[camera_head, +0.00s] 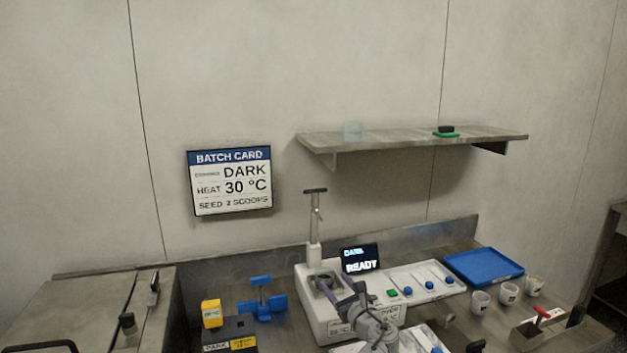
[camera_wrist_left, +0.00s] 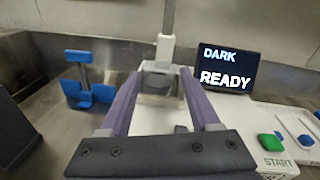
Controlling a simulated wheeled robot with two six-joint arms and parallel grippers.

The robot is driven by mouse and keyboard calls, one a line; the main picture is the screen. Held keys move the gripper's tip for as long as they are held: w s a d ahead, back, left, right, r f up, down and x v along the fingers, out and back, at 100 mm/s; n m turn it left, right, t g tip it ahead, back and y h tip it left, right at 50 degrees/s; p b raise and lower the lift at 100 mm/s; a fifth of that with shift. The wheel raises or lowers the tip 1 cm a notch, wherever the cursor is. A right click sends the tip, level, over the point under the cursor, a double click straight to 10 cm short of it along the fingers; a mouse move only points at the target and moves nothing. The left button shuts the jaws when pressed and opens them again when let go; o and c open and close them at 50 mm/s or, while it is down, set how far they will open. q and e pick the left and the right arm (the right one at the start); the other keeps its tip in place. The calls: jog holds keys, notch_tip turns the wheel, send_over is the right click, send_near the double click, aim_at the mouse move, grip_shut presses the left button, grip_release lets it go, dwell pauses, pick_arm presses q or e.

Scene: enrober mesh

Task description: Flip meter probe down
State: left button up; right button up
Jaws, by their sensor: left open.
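The meter (camera_head: 312,300) is a white box in the middle of the bench, with a dark screen (camera_head: 360,259) reading DARK and READY. Its probe (camera_head: 315,225) stands upright at the back, a thin grey stem with a dark crossbar on top and a white sleeve below. In the left wrist view the sleeve (camera_wrist_left: 165,48) and lower stem show; the top is cut off. My left gripper (camera_head: 338,287) is over the meter, its purple fingers apart and empty. My right gripper is not in view.
A blue stand (camera_head: 261,298) and yellow block (camera_head: 212,313) are left. A white panel with blue knobs (camera_head: 428,272), a blue tray (camera_head: 483,265) and white cups (camera_head: 508,293) are right. A shelf (camera_head: 410,139) hangs above.

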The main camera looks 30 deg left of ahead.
pick_arm(q)
jog(key=a+r+n+p, duration=0.1)
jog(key=r+n+p, duration=0.3)
jog(key=n+p, duration=0.1)
jog(key=w+a+r+n+g+h+p, duration=0.1)
jog(key=a+r+n+p, duration=0.1)
jog(key=r+n+p, duration=0.2)
jog(key=w+a+r+n+g+h+p, duration=0.1)
jog(key=r+n+p, duration=0.4)
jog(key=p, duration=0.3)
jog(key=shift+w+a+r+n, duration=0.1)
jog(key=shift+w+a+n, duration=0.2)
jog(key=shift+n, duration=0.2)
grip_shut()
jog(key=w+a+r+n+h+p, duration=0.1)
jog(key=a+r+n+h+p, duration=0.1)
jog(key=r+n+p, duration=0.5)
jog(key=w+a+r+n+h+p, duration=0.1)
jog(key=r+n+p, duration=0.6)
jog(key=n+p, duration=0.3)
jog(key=p, duration=0.2)
jog(key=shift+w+a+n+g+h+p, duration=0.35)
jog(key=shift+a+n+g+h, duration=0.05)
